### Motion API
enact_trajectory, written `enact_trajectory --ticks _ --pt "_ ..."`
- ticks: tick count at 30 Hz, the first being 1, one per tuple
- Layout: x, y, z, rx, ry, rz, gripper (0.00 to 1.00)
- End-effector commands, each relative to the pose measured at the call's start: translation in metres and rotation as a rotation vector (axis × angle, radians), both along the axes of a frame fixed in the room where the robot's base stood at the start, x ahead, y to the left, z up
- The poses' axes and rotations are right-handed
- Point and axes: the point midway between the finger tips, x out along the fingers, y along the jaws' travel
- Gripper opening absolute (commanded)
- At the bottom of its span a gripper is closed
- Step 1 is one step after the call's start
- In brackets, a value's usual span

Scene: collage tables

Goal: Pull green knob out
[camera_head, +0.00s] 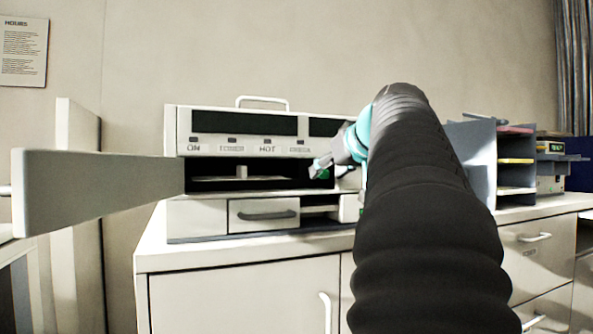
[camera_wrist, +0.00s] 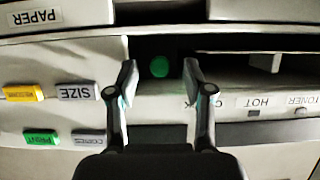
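The green knob (camera_wrist: 160,67) shows in the wrist view as a round green end inside a dark opening of the copier. It lies between and just beyond my fingertips. My gripper (camera_wrist: 159,76) is open, one finger on each side of the knob, with gaps visible. In the head view a bit of green (camera_head: 325,174) shows at the right end of the copier's open bay, partly hidden by my gripper (camera_head: 317,169). The white copier (camera_head: 182,140) stands on a cabinet, its front door (camera_head: 100,187) swung open to the left.
A small drawer (camera_head: 264,214) with a grey handle sits below the bay. In the wrist view, yellow and green buttons (camera_wrist: 41,138) and a SIZE key (camera_wrist: 76,92) are beside my gripper. A paper sorter (camera_head: 478,160) stands right of the copier on the cabinet (camera_head: 240,300).

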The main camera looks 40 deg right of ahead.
Motion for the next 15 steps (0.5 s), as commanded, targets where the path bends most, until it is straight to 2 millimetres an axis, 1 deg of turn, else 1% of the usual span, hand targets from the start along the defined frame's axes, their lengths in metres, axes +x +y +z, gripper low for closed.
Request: enact_trajectory --ticks 5,8,11,15 --pt "-0.003 0.001 0.001 0.0 0.0 0.0 0.51" --pt "-0.012 0.003 0.005 -0.001 -0.001 -0.002 0.51" --pt "-0.027 0.006 0.012 0.0 -0.001 -0.003 0.51" --pt "-0.053 0.011 0.023 -0.002 -0.001 -0.005 0.51"
